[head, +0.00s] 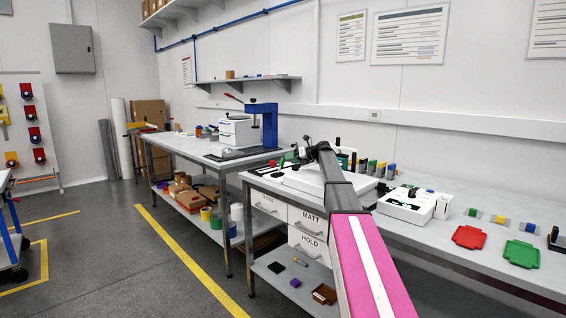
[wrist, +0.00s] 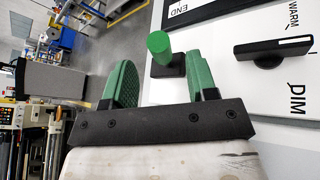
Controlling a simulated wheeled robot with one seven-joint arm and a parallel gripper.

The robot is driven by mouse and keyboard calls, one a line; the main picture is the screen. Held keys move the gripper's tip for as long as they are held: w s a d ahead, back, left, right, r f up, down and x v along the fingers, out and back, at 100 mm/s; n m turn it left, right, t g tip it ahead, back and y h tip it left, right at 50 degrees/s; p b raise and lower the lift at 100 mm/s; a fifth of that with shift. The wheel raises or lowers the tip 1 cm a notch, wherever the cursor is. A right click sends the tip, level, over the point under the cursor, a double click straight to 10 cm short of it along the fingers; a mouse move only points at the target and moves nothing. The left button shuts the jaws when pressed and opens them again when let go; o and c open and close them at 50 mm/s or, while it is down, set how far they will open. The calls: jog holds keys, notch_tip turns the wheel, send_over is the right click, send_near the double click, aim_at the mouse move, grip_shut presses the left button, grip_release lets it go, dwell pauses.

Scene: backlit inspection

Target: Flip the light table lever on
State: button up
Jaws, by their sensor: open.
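The lever (wrist: 158,44) shows in the wrist view as a green cylinder-shaped grip on a small black base, at the edge of a white panel (wrist: 257,95). My gripper (wrist: 161,62) is open, with one green finger on each side of the lever and visible space at both sides. I cannot tell whether either finger touches it. In the head view my arm reaches over the white light table (head: 345,187) on the near bench, with my gripper (head: 290,161) small at its far left side. The lever is too small to make out there.
A black knob (wrist: 273,50) sits right of the lever, near the printed words WARM and DIM. On the bench (head: 455,236), a white box (head: 407,205), a red tray (head: 469,237) and a green tray (head: 521,253) lie to the right. A blue press (head: 264,122) stands behind.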

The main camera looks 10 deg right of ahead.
aim_at(283, 161)
jog(key=shift+x, duration=2.6)
grip_shut()
